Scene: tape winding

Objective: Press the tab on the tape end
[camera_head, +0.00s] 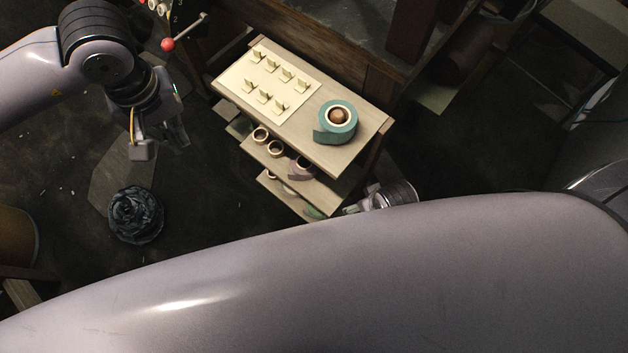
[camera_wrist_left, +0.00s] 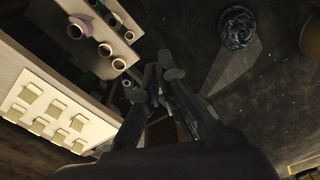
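A teal tape roll (camera_head: 349,130) with a brown core lies on the right half of the wooden stand's top (camera_head: 320,150). Its end seems to be at its lower left; I cannot make out a tab on it. Several small cream tabs (camera_head: 269,64) stand in two rows on a pale board (camera_head: 238,83); they also show in the left wrist view (camera_wrist_left: 53,108). My left gripper (camera_head: 180,136) hangs left of the stand, apart from it, with nothing seen in it. My right gripper (camera_head: 351,209) is beside the stand's lower right, mostly hidden by my arm.
Lower shelves hold several tape rolls (camera_head: 276,148). A black bag-like bundle (camera_head: 136,214) is on the floor at left. A red-knobbed lever (camera_head: 168,45) is behind my left arm. A dark bench (camera_head: 330,30) stands behind the stand.

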